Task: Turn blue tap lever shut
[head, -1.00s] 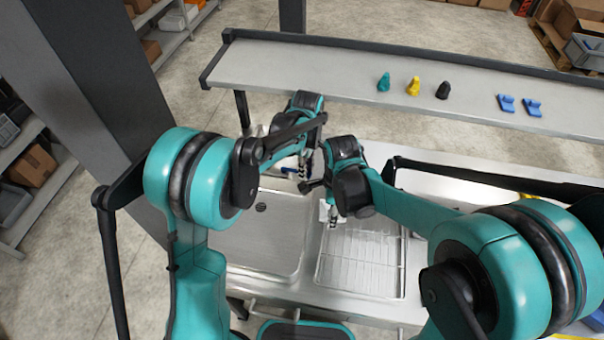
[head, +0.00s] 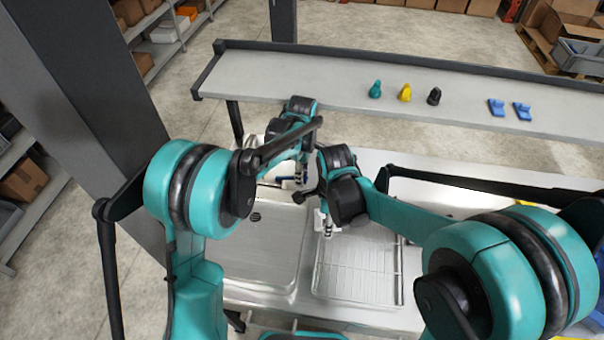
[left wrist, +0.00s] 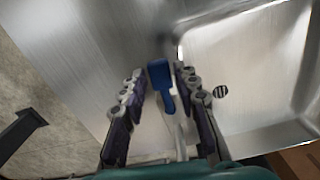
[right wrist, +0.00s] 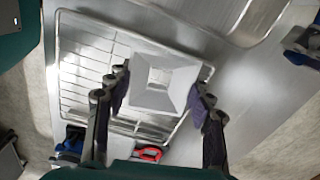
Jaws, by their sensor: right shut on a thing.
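The blue tap lever (left wrist: 160,76) stands over the steel beside the sink basin, between the fingers of my left gripper (left wrist: 160,72) in the left wrist view. Those fingers are open, with a gap showing on each side of the lever. In the head view the left arm hides most of the tap; a bit of blue (head: 288,179) shows near the gripper. My right gripper (right wrist: 160,84) is shut on a white square hollow container (right wrist: 150,100), held above the wire rack. In the head view this container (head: 319,222) is partly hidden by the right wrist.
The sink basin (head: 258,245) lies left of the wire drying rack (head: 362,265). A shelf (head: 300,85) behind holds teal, yellow and black pieces and two blue ones (head: 522,111). A red-handled item (right wrist: 147,153) lies beyond the rack edge. My two wrists are close together.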

